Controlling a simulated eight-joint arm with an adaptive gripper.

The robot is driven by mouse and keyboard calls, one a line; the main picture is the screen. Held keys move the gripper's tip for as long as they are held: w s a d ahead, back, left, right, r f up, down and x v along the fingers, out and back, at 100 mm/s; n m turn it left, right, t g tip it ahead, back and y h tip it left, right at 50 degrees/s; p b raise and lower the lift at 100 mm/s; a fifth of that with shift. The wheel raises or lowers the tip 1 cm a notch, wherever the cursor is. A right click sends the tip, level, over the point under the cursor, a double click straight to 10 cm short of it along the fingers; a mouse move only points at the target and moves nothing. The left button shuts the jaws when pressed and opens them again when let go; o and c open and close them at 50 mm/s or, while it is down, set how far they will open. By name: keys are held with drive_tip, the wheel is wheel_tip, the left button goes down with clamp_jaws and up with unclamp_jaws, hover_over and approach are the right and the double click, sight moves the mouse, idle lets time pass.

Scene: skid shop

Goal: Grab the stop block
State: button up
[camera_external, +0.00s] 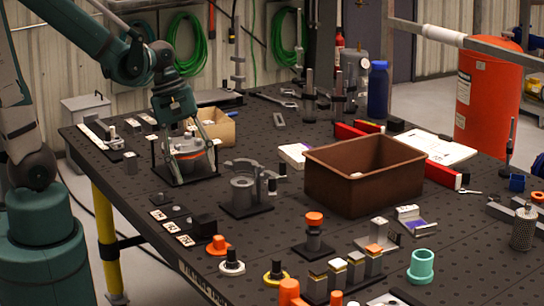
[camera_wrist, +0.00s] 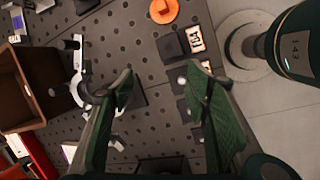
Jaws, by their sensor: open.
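No label marks the stop block. A plain black block (camera_external: 204,226) near the table's left edge may be it; I cannot be sure. In the wrist view this black block (camera_wrist: 172,46) lies beside a white printed card, beyond the fingertips. My gripper (camera_external: 187,148) points down, in front of or over a silver round part with an orange band on a black stand; the exact overlap is unclear. In the wrist view my gripper (camera_wrist: 158,80) is open, with bare perforated tabletop and the edge of a dark plate between its fingers.
A clamp fixture (camera_external: 243,190) stands right of my gripper. A brown bin (camera_external: 365,178) is further right. An orange knob (camera_external: 217,246) and printed cards (camera_external: 158,215) lie along the near left edge. Several upright blocks and knobs crowd the front. Small dark plates (camera_wrist: 190,105) lie near the right finger.

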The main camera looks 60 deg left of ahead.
sight(204, 218)
drive_tip(key=shift+s+d+f+n+g+h+b, duration=0.15)
drive_tip(key=shift+d+f+n+g, duration=0.25)
drive_tip(key=shift+f+n, duration=0.45)
drive_tip(key=shift+s+d+f+n+g+h+b, duration=0.1)
drive_tip(key=shift+d+f+n+g+h+b, duration=0.15)
drive_tip(key=shift+d+f+n, duration=0.5)
drive_tip(key=shift+s+d+f+n+g+h+b, duration=0.15)
drive_tip(key=shift+f+n+g, duration=0.35)
drive_tip(key=shift+f, duration=0.6)
drive_tip(key=shift+w+a+f, duration=0.1)
drive_tip(key=shift+x, duration=1.2)
drive_tip(key=shift+f, duration=0.1)
drive_tip(key=shift+b+x, duration=0.65)
drive_tip(key=shift+x, duration=1.85)
drive_tip(key=shift+w, duration=0.1)
drive_tip(key=c, duration=1.2)
